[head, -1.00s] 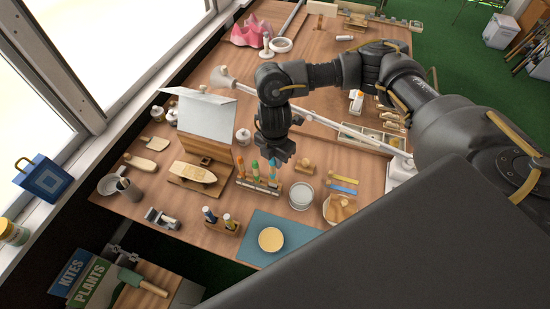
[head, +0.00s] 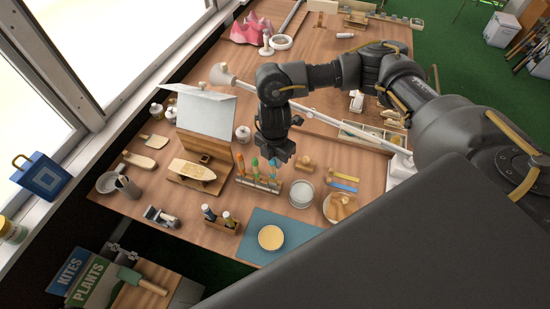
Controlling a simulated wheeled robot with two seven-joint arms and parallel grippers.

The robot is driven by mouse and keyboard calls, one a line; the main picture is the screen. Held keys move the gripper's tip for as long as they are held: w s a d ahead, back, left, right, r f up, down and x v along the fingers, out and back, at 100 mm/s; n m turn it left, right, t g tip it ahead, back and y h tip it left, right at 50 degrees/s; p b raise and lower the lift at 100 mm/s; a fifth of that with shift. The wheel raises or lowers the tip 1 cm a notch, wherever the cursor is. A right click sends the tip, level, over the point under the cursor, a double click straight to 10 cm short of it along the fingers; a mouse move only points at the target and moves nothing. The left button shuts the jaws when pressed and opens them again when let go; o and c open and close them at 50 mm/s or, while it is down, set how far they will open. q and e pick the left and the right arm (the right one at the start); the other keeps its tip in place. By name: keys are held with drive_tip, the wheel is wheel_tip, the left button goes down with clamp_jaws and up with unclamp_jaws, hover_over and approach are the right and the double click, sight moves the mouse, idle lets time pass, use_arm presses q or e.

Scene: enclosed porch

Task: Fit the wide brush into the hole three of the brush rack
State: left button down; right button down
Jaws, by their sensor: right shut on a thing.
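The brush rack (head: 258,184) is a low wooden strip near the middle of the workbench. Several brushes with coloured handles stand upright at it, among them an orange one (head: 240,164) and a green one (head: 255,167). My right gripper (head: 276,160) points down just above the right part of the rack. It is shut on a blue-topped brush (head: 272,164), which appears to be the wide brush and is partly hidden by the fingers. I cannot tell whether its lower end is inside a hole or in front of it. My left gripper is not in view.
A white bowl (head: 302,194) and a basket (head: 340,207) stand right of the rack. A model boat (head: 193,170) and a tilted white board (head: 206,112) are on its left. In front are a small bottle holder (head: 222,223) and a blue mat (head: 254,250) with a round dish.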

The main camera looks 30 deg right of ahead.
drive_tip(key=shift+f+b, duration=0.9)
drive_tip(key=shift+f, duration=0.5)
idle(0.4)
drive_tip(key=c, duration=0.6)
unclamp_jaws()
wheel_tip(320, 180, up, 7)
drive_tip(key=p, duration=0.7)
idle(0.8)
drive_tip(key=shift+r, duration=0.1)
wheel_tip(320, 180, up, 11)
drive_tip(key=shift+f+b, duration=0.2)
drive_tip(key=shift+b, duration=0.2)
idle(0.8)
